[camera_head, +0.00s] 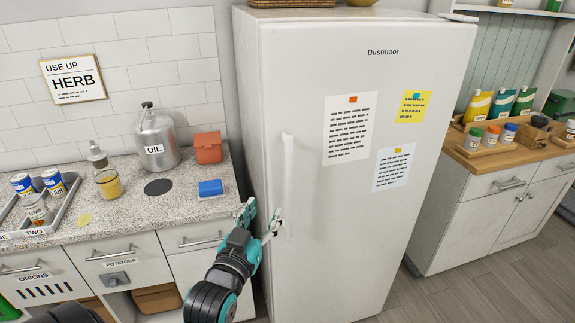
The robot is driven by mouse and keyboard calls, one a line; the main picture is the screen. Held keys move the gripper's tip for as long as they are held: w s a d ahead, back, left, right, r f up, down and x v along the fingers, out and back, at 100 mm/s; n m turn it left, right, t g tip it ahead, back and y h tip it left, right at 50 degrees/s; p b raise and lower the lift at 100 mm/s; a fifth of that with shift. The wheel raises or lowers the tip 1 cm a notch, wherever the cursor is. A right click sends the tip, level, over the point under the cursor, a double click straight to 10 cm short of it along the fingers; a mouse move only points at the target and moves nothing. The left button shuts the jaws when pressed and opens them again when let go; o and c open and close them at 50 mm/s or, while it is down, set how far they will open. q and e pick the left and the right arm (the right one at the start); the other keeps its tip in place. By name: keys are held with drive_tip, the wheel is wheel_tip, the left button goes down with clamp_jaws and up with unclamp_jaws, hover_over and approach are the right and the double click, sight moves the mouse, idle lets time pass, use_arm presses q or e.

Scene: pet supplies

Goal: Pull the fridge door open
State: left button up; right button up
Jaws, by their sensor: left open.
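The white fridge (345,240) stands in the middle of the head view, with its door (340,70) shut. A white vertical handle (288,180) runs along the left part of the door. My left gripper (262,218) is open, just left of the handle's lower end, with its fingers pointing up. One finger appears close to the handle; I cannot tell whether it touches. My right gripper does not show.
A speckled counter (130,215) on the left holds an oil can (157,140), a blue sponge (210,188), and a tray (70,190) of cans. A wooden-topped cabinet (490,215) stands right of the fridge. Grey floor (470,295) is clear before it.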

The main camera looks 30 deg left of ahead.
sight(287, 173)
use_arm(q)
drive_tip(key=p+x, duration=0.4)
drive_tip(key=x, duration=1.2)
drive_tip(key=shift+w+d+p, duration=0.1)
drive_tip(key=shift+w+p, duration=0.05)
drive_tip(key=shift+p, duration=0.15)
drive_tip(key=shift+w+f, duration=0.1)
drive_tip(key=shift+w, duration=0.4)
drive_tip(key=shift+c, duration=0.5)
clamp_jaws()
drive_tip(key=shift+w+f, duration=0.25)
drive_tip(key=shift+f, duration=0.05)
